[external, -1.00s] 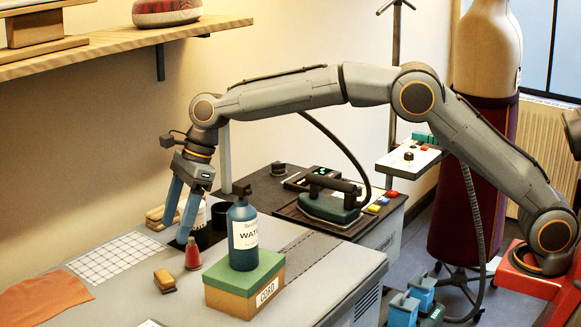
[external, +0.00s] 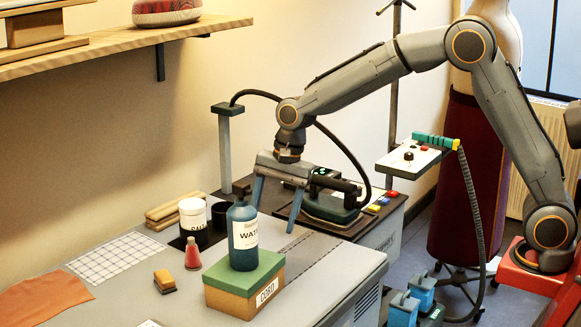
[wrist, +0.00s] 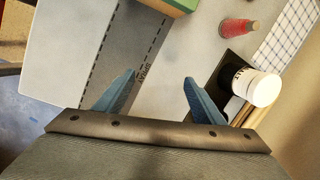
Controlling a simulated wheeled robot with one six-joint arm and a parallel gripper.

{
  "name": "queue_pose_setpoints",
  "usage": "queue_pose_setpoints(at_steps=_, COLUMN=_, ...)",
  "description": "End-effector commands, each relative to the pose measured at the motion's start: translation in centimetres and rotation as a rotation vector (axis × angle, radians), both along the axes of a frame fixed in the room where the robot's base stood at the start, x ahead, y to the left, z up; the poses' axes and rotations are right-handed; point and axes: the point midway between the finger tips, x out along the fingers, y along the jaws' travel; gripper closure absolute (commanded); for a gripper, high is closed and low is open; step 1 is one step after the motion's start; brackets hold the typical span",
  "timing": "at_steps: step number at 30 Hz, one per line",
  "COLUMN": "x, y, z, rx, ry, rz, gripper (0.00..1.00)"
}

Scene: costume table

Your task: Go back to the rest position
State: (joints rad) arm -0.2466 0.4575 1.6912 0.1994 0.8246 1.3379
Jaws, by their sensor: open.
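My gripper (external: 277,208) is open and empty. In the external view it hangs above the table, to the right of the blue water bottle (external: 243,255) and in front of the iron (external: 332,208). In the wrist view the two blue fingers (wrist: 160,80) are spread apart with only bare tabletop between them. A white-topped jar (external: 193,222) stands on a dark mat near the wall; it also shows in the wrist view (wrist: 262,88), to the right of the fingers.
The bottle stands on a green-lidded cord box (external: 245,292). A post (external: 225,150) rises behind the gripper. A shelf (external: 110,43) juts out upper left.

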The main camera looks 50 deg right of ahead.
Motion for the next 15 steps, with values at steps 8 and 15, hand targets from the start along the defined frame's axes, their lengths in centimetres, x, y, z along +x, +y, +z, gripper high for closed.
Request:
queue_pose_setpoints(at_steps=8, x=-13.5, y=-11.8, z=-3.7, rx=-0.147, ry=-0.024, rz=0.507, gripper=0.37)
queue_pose_setpoints(at_steps=15, x=-25.6, y=-17.5, z=-6.7, rx=-0.208, ry=-0.017, rz=0.912, gripper=0.37)
